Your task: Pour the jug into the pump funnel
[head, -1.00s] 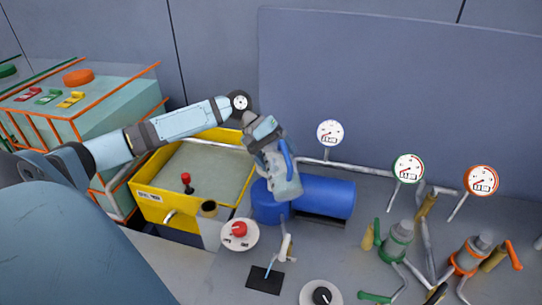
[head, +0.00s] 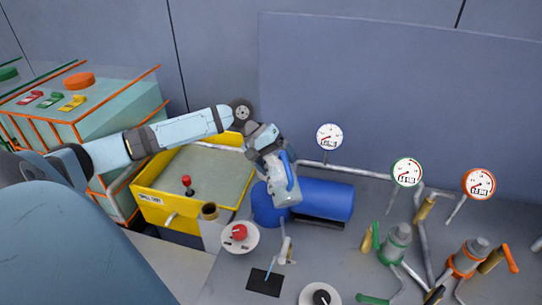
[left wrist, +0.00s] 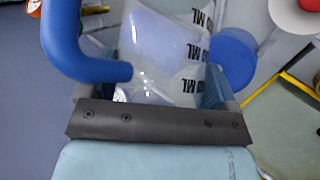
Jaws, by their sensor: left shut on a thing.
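My left gripper (head: 268,150) is shut on the jug (head: 284,192), a clear vessel with a blue handle, and holds it over the left part of the blue pump (head: 325,199). The jug looks tilted, its far end toward the bench. In the left wrist view the jug (left wrist: 160,50) sits between my fingers, with black ML marks and the blue handle at left. I cannot tell how much liquid it holds. I cannot make out a funnel for certain; the jug hides part of the pump. My right gripper is not in view.
A red button (head: 239,232) is in front. Gauges (head: 407,172), pipes and green and orange valves (head: 396,243) fill the right. A back panel (head: 400,90) stands behind.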

